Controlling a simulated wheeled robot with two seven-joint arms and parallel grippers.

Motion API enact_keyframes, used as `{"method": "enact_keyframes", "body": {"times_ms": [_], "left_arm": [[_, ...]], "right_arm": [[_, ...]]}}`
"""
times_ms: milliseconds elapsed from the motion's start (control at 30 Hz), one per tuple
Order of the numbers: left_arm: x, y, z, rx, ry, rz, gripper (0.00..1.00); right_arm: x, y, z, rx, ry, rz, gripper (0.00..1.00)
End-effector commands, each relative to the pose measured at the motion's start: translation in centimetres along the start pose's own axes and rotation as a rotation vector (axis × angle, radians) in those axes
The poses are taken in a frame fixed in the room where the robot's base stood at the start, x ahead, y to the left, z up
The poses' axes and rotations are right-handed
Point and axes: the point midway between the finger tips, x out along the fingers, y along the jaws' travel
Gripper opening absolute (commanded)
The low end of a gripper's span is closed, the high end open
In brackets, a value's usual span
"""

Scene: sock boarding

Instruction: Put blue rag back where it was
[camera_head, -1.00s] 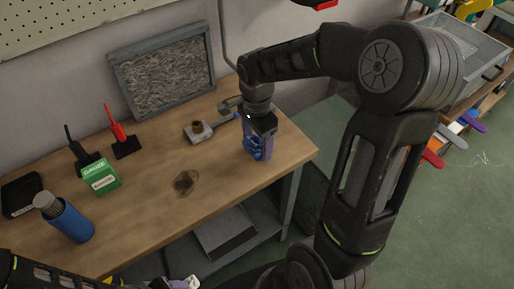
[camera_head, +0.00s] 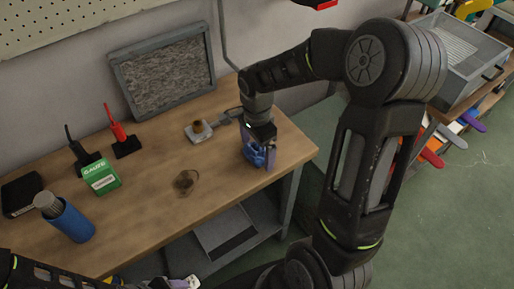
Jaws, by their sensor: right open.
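The blue rag (camera_head: 257,157) is a crumpled bundle at the right end of the wooden workbench. My right gripper (camera_head: 262,147) points down over it, with the rag at its fingers. Its jaws are open, and they partly hide the rag. I cannot tell whether the fingers touch the cloth. My left arm comes in at the bottom left. A pale piece at the bottom edge (camera_head: 184,283) looks like part of my left gripper, but it is cut off and its jaws cannot be read.
The workbench (camera_head: 140,215) holds a blue bottle (camera_head: 72,222), a green box (camera_head: 101,177), red and black upright tools (camera_head: 122,135), a brown ring-like item (camera_head: 185,182) and a small metal device (camera_head: 199,131). A framed panel (camera_head: 165,72) leans on the wall. The bench's front middle is clear.

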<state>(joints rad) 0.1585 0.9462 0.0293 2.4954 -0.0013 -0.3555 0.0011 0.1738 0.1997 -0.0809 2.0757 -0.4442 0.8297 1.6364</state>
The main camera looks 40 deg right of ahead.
Motion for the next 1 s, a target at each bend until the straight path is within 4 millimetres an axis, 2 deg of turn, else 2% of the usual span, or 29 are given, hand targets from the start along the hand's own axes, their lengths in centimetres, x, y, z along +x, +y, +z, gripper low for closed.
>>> {"method": "enact_keyframes", "body": {"times_ms": [167, 267, 367, 700, 833, 1000], "left_arm": [[0.0, 0.0, 0.0, 0.0, 0.0, 0.0, 0.62], [0.0, 0.0, 0.0, 0.0, 0.0, 0.0, 0.62], [0.0, 0.0, 0.0, 0.0, 0.0, 0.0, 0.62], [0.1, 0.0, 0.0, 0.0, 0.0, 0.0, 0.62], [0.1, 0.0, 0.0, 0.0, 0.0, 0.0, 0.62], [0.1, 0.0, 0.0, 0.0, 0.0, 0.0, 0.62]], "right_arm": [[-0.4, -0.1, 0.0, 0.0, 0.0, -0.002, 0.97], [-1.3, -0.1, 0.0, 0.0, 0.001, -0.002, 0.97], [-2.8, -0.1, 0.0, 0.0, 0.0, -0.004, 0.97], [-9.6, -0.1, 0.0, 0.0, 0.0, -0.005, 0.97], [-11.3, -0.1, 0.0, 0.0, 0.001, -0.002, 0.97], [-12.1, 0.0, 0.0, -0.001, 0.0, -0.001, 0.97]]}}
